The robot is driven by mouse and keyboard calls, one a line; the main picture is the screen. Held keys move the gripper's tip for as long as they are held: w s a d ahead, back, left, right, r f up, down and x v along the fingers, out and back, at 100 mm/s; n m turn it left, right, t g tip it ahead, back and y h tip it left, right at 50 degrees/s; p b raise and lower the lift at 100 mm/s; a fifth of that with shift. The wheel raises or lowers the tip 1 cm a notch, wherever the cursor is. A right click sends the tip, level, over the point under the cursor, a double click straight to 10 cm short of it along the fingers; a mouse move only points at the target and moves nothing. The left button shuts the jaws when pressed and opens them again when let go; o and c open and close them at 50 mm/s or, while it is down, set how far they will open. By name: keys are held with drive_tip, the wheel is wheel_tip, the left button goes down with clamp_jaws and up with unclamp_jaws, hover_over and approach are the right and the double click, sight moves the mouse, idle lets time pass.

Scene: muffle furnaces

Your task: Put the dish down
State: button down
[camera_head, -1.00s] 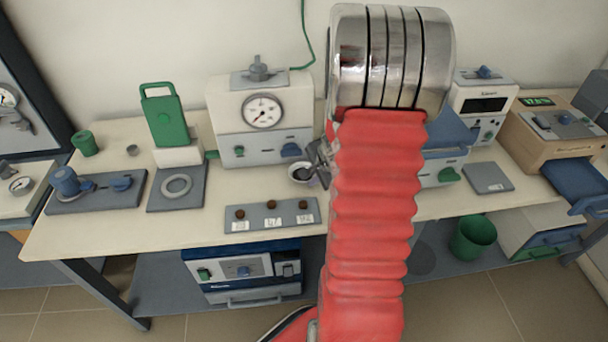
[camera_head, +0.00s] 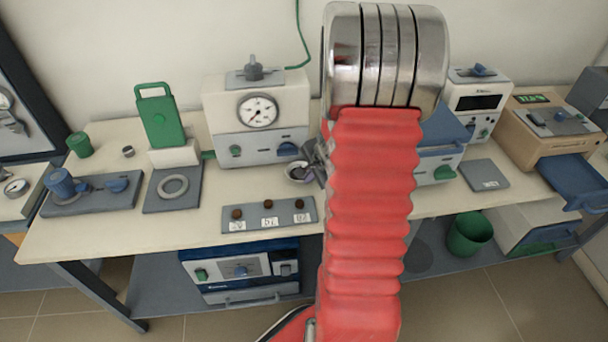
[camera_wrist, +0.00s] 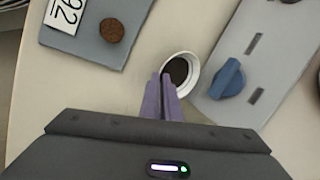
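The dish is a small white round cup with dark brown contents. In the wrist view the dish (camera_wrist: 182,71) is at the tips of my gripper (camera_wrist: 166,83), whose two purple fingers are close together at its near rim. The gripper looks shut on that rim. In the head view the dish (camera_head: 298,171) is just left of my red arm, over the bench in front of the gauge unit (camera_head: 258,112). My fingers are mostly hidden there by the arm. I cannot tell whether the dish touches the bench top.
A grey strip (camera_head: 243,221) with several brown pieces and number labels lies in front on the bench (camera_head: 90,232). A grey panel with a blue knob (camera_wrist: 228,79) is close right of the dish in the wrist view. A flat grey plate (camera_head: 484,174) lies to the right.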

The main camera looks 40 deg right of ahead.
drive_tip(key=shift+r, duration=0.1)
drive_tip(key=shift+r, duration=1.6)
drive_tip(key=shift+s+r, duration=0.1)
drive_tip(key=shift+s, duration=0.3)
drive_tip(key=s+a, duration=0.2)
drive_tip(key=s, duration=0.6)
drive_tip(key=s+a, duration=0.1)
drive_tip(key=s, duration=0.7)
drive_tip(key=shift+s+a, duration=0.35)
drive_tip(key=shift+s, duration=0.05)
drive_tip(key=shift+w, duration=0.1)
